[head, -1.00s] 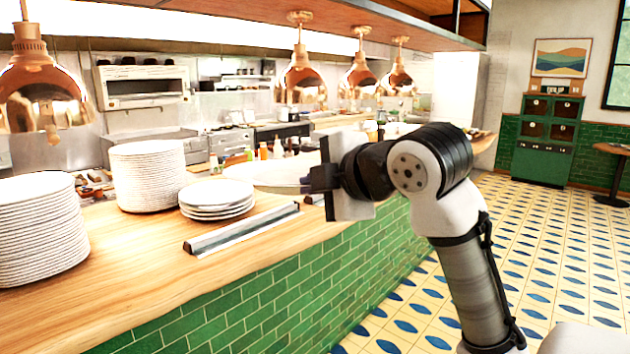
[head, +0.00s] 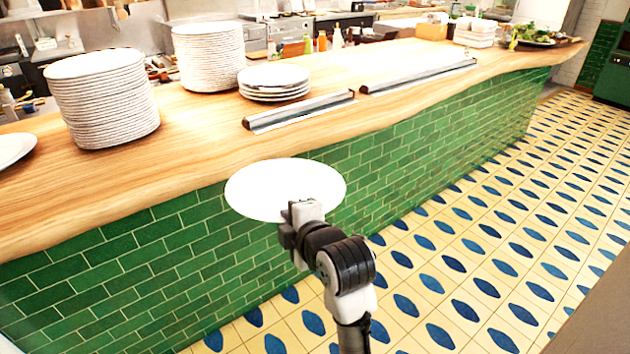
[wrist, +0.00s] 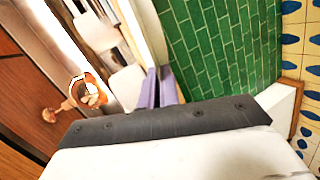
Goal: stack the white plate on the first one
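The white plate (head: 270,188) is held out in front of the counter's green tiled side, its top face showing in the head view. My gripper (head: 298,212) is shut on the plate's near rim; its arm hides little of the plate. Another white plate (head: 12,148) lies alone on the counter at the left picture edge, partly cut off. The held plate is apart from it, to the right and lower in the picture. The wrist view shows my gripper's narrow purplish fingers (wrist: 158,90) close together; the plate cannot be made out clearly there.
The wooden counter (head: 190,150) bears two tall plate stacks (head: 105,100) (head: 210,55), a low plate stack (head: 274,80) and two metal-edged strips (head: 300,110) (head: 420,76). Bare wood lies along its front edge. The patterned floor (head: 480,260) is clear at right.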

